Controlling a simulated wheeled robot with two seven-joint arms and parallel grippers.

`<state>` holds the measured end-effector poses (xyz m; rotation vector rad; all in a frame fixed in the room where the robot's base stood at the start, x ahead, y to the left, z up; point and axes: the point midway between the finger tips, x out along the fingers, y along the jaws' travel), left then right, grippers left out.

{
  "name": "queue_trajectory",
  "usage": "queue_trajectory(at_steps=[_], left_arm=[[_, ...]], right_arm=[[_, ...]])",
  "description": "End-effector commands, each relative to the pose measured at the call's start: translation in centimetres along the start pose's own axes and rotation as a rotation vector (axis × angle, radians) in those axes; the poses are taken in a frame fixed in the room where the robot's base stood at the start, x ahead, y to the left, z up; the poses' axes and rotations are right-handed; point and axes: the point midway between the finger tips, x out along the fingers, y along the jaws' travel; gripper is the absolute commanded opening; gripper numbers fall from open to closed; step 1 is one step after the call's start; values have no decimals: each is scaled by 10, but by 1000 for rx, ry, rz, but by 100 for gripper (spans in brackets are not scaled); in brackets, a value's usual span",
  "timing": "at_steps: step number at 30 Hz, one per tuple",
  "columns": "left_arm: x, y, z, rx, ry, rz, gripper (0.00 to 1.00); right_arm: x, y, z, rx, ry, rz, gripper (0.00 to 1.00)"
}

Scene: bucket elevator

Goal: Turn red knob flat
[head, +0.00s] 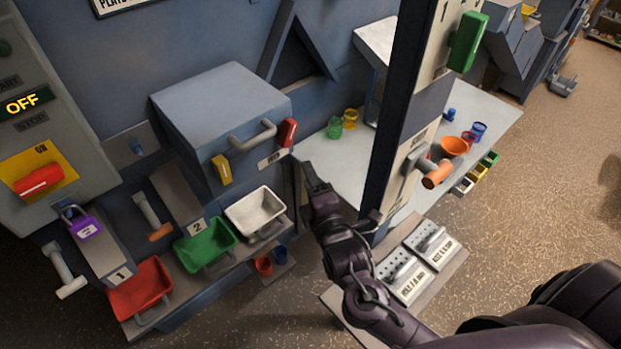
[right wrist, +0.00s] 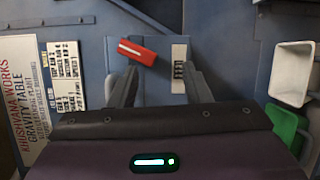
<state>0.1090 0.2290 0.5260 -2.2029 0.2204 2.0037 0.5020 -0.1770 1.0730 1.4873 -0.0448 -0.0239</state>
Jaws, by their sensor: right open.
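A red knob (head: 287,132) with a white line sits on the right side of the blue-grey box, beside its handle. In the right wrist view the red knob (right wrist: 138,51) lies nearly level, tilted slightly down to the right. My right gripper (head: 340,190) is open and empty, below and right of this knob in the head view. In the right wrist view its fingertips (right wrist: 160,70) point at the panel, and the knob is just beyond the left finger; contact cannot be told. Another red knob (head: 38,180) is on a yellow plate at far left. My left gripper is not in view.
A grey handle (head: 254,136) and a yellow knob (head: 221,170) are on the box front. White (head: 256,212), green (head: 206,245) and red (head: 140,288) buckets stand below.

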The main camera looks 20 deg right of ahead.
Motion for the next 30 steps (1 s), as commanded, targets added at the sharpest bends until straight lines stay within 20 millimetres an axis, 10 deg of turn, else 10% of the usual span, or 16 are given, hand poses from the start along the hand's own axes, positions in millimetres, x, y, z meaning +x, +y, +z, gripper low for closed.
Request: queue_trajectory(at_steps=[15,30], left_arm=[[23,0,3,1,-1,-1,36],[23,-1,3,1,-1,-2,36]], right_arm=[[-72,-2,-1,0,2,-2,44],[-76,0,0,0,0,0,44]])
